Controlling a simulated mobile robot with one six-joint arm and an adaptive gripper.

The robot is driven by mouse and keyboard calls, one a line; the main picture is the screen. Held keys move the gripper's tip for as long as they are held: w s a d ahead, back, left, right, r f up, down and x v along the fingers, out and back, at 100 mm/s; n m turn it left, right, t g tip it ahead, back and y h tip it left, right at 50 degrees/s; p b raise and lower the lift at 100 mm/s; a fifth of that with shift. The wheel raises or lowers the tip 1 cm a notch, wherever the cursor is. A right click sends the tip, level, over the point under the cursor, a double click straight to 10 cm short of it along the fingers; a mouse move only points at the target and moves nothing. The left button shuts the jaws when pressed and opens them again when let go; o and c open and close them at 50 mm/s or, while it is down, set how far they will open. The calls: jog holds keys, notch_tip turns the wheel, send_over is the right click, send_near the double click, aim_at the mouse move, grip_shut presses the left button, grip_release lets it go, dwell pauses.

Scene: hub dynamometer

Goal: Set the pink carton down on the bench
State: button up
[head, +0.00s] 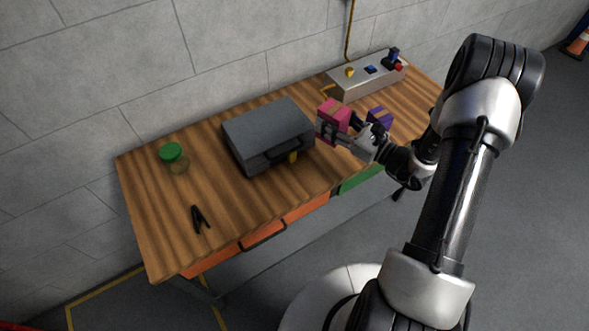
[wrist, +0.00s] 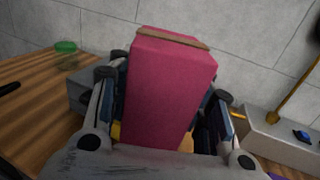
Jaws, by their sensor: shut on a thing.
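The pink carton (head: 333,113) is held in my gripper (head: 338,132) above the bench (head: 220,205), just right of the grey case. In the wrist view the pink carton (wrist: 168,90) stands between the two fingers of my gripper (wrist: 165,110), with a brown strip across its top. The fingers are shut on its sides. The carton's lower end is hidden by my gripper, so I cannot tell how far it is from the wood.
A closed grey case (head: 268,130) lies mid-bench. A green-lidded jar (head: 172,155) and a black clamp-like tool (head: 200,219) are at the left. A purple box (head: 379,117) is right of my gripper, and a control box (head: 366,77) stands at the back. The left front is mostly clear.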

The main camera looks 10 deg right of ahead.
jog(key=w+d+r+m+t+h+p, duration=0.1)
jog(key=w+d+r+m+h+p, duration=0.1)
jog(key=d, duration=0.3)
jog(key=w+d+r+m+t+h+p, duration=0.1)
jog(key=w+d+r+t+h+p, duration=0.1)
jog(key=d+h, duration=0.15)
jog(key=shift+m+y, duration=0.3)
jog(key=shift+y, duration=0.05)
jog(key=shift+w+d+f+b, duration=0.15)
jog(key=shift+f+b, duration=0.5)
jog(key=shift+f, duration=2.7)
jog(key=shift+s+d+f+b, duration=0.15)
jog(key=shift+f+b, duration=0.55)
jog(key=shift+f, duration=2.6)
jog(key=shift+w+d+f+b, duration=0.2)
jog(key=shift+f+b, duration=0.45)
jog(key=shift+f, duration=2.7)
jog(key=shift+f, duration=0.15)
jog(key=o, duration=1.1)
